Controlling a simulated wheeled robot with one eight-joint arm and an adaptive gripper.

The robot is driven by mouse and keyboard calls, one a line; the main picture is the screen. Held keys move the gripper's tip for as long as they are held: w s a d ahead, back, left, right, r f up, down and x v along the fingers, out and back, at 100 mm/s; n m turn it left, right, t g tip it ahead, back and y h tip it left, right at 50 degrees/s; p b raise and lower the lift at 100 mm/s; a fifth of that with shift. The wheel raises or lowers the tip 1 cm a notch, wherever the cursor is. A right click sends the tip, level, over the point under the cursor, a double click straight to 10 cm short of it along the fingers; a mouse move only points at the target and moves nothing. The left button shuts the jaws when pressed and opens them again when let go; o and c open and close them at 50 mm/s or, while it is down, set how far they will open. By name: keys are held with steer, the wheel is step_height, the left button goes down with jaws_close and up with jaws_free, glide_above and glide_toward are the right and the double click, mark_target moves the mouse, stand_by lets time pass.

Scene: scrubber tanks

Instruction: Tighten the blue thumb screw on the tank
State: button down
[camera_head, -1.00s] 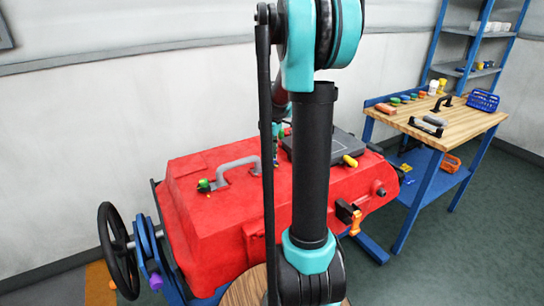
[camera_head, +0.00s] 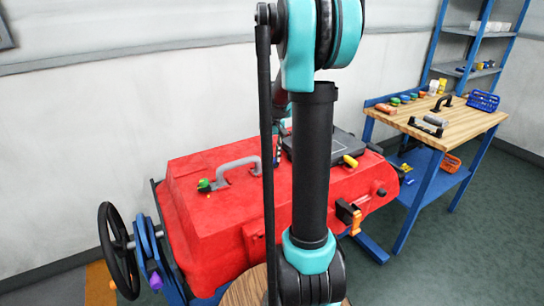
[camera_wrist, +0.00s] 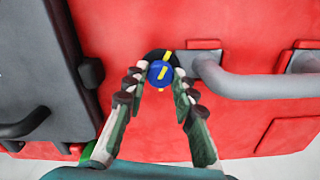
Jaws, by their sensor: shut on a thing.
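A grey handle (camera_wrist: 250,84) rises just right of the screw in the wrist view. A dark lid (camera_wrist: 40,75) lies to the left. In the head view, a black handwheel (camera_head: 117,250) stands at the tank's left end, and a wooden workbench (camera_head: 465,120) stands at the right.

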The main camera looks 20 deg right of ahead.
steer(key=m, duration=1.9)
steer(key=shift+w, duration=0.1)
steer(key=m, duration=0.3)
steer(key=shift+m, duration=0.3)
steer(key=m, duration=0.3)
steer(key=shift+m, duration=2.2)
